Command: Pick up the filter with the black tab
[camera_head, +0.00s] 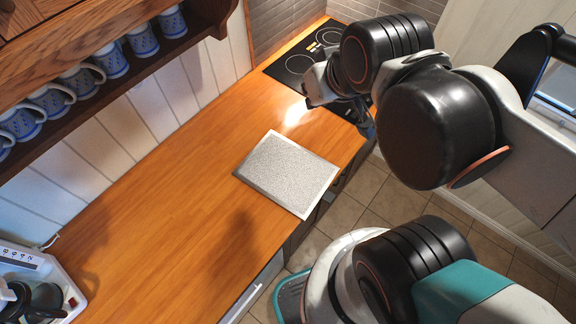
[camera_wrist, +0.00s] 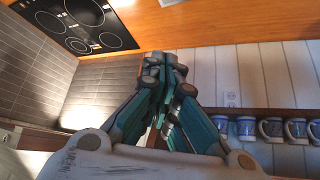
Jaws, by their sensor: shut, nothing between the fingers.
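The filter (camera_head: 287,174) is a flat grey mesh panel with a pale metal frame, lying on the wooden counter near its front edge. I cannot make out a black tab on it in the head view. My gripper is shut and empty; it fills the middle of the wrist view (camera_wrist: 168,88). In the head view my arm reaches over the right side, beyond the filter and near the stove, and hides part of it. The gripper is apart from the filter. The wrist view does not clearly show the filter.
A black stovetop (camera_head: 300,62) lies at the counter's far end. Several blue-patterned mugs (camera_head: 112,60) stand on a wooden wall shelf at upper left. A white coffee maker (camera_head: 40,285) stands at lower left. The counter (camera_head: 160,215) between it and the filter is clear.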

